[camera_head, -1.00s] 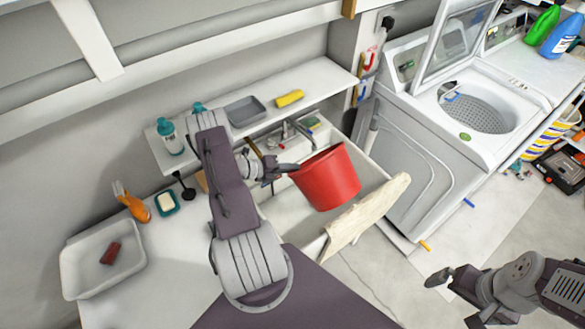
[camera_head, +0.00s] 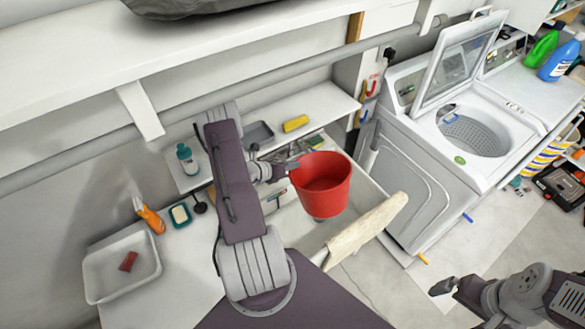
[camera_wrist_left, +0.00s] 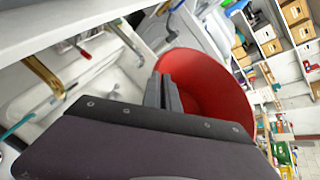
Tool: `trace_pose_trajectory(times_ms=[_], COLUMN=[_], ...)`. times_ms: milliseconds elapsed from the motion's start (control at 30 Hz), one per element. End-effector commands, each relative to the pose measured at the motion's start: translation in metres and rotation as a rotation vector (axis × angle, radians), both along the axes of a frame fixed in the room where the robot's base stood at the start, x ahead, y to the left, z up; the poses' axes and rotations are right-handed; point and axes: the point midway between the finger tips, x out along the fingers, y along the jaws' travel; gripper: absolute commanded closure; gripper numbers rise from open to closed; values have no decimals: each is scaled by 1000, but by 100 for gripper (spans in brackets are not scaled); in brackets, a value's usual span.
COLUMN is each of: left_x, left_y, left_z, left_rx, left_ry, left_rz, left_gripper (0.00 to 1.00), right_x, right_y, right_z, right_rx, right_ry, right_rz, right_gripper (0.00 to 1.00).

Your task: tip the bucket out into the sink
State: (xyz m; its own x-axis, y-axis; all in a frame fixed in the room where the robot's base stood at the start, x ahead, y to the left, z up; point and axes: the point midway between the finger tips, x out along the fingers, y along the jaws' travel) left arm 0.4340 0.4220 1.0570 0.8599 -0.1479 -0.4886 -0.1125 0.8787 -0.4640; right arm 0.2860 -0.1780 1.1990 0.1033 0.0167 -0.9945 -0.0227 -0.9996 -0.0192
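The red bucket (camera_head: 322,187) hangs above the sink (camera_head: 285,232), its open mouth facing up and toward the head camera, its base tilted slightly. My left gripper (camera_head: 290,168) is at the bucket's left rim. In the left wrist view, the gripper fingers (camera_wrist_left: 163,95) are closed together over the bucket wall (camera_wrist_left: 205,85). The bucket's interior looks empty from the head camera, though its lower part is shaded. My right gripper (camera_head: 443,287) is far off to the lower right, away from the bucket; its finger gap cannot be made out.
A washing machine (camera_head: 455,135) with its lid raised stands right of the sink. A shelf (camera_head: 325,105) above the sink holds a yellow sponge (camera_head: 295,123) and a teal-topped bottle (camera_head: 187,158). A white tub (camera_head: 122,265) sits on the left counter.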

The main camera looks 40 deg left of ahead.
Motion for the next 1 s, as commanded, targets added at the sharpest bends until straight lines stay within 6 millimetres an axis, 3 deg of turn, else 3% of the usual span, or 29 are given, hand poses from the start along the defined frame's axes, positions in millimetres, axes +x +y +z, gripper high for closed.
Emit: trace_pose_trajectory(times_ms=[100, 400, 1000], left_x=[0, 1, 1], left_y=[1, 3, 4], left_z=[18, 45, 51], left_rx=[74, 233, 269], left_ry=[-19, -56, -64], left_rz=[1, -1, 0], left_gripper=[100, 100, 100], right_x=[0, 0, 0], right_y=[0, 0, 0], right_z=[7, 9, 9], right_rx=[0, 0, 0], right_ry=[0, 0, 0], right_rz=[0, 0, 0], right_gripper=[0, 0, 0])
